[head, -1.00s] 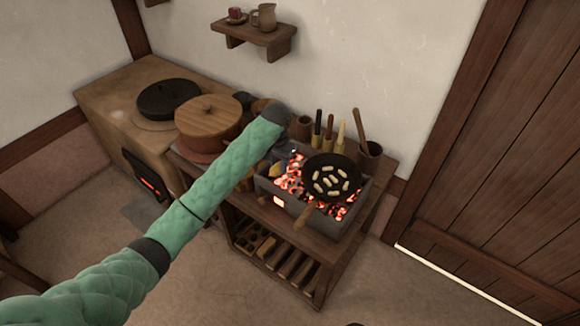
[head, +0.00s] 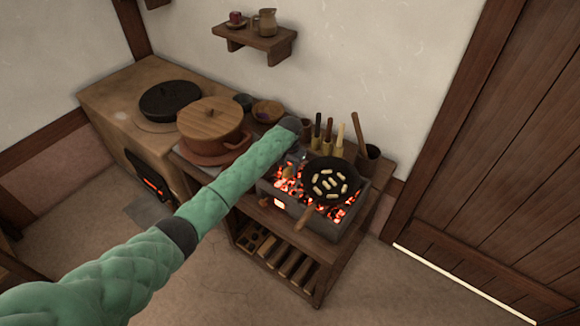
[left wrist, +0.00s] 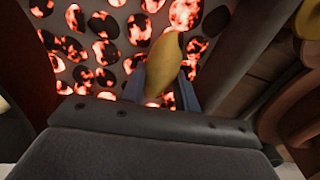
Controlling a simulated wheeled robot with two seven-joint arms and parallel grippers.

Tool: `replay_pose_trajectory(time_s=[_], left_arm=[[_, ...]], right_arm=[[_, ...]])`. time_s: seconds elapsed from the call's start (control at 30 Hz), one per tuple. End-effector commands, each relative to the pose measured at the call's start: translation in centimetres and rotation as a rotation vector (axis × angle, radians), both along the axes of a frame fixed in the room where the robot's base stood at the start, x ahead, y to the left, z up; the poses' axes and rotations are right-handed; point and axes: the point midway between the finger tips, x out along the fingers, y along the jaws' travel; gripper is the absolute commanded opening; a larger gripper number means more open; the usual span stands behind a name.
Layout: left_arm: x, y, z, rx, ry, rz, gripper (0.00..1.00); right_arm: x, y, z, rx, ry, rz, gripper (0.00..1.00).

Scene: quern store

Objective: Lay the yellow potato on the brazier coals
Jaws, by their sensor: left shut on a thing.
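The yellow potato (left wrist: 164,62) is held between the two fingers of my left gripper (left wrist: 165,88) in the left wrist view. In the head view the potato (head: 289,172) shows small, at the left part of the brazier (head: 322,229). Glowing coals (left wrist: 107,52) fill the wrist view behind the potato; in the head view they (head: 345,211) show around the pan. The gap between potato and coals is hard to judge. My left forearm hides part of the brazier's left side. My right gripper is in neither view.
A black pan (head: 326,172) with several pale pieces covers the brazier's right part, its handle toward the front. Utensils in holders (head: 328,138) stand behind. A lidded pot (head: 212,122) and a bowl (head: 267,111) stand to the left.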

Motion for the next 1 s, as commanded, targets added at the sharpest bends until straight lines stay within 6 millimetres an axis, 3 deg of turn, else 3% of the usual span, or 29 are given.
replay_pose_trajectory(time_s=[0.5,0.53,0.6,1.0], left_arm=[[0.0,0.01,-0.86,-0.001,-0.001,0.0,0.07],[0.01,0.02,-0.81,-0.001,-0.001,0.0,0.36],[0.01,0.02,-0.8,-0.001,-0.001,0.0,0.5],[0.03,0.07,-0.3,0.0,-0.001,0.0,0.52]], right_arm=[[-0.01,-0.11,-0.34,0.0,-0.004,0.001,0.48],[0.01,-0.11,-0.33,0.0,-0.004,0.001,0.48],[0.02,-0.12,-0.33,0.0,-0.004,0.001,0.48],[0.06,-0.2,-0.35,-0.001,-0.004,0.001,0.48]])
